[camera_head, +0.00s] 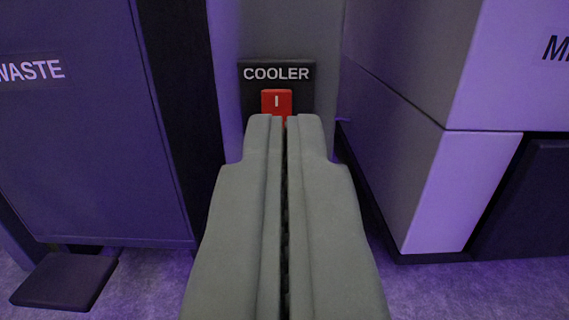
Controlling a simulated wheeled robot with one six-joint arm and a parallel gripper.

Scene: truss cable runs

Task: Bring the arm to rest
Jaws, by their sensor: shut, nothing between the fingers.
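My gripper (285,121) reaches up the middle of the view with its two grey fingers side by side, shut and with nothing between them. Its tips overlap the lower part of a red switch (276,101) marked "I". The switch sits on a dark panel (305,86) labelled "COOLER" on a grey upright. The fingers hide the lower part of the switch and panel. I cannot tell whether the tips touch the switch.
A dark cabinet marked "WASTE" (90,140) stands on the left, with a dark pedal (65,281) at its foot. A pale block-shaped unit (465,185) stands close on the right. Bare floor (150,290) shows at the bottom.

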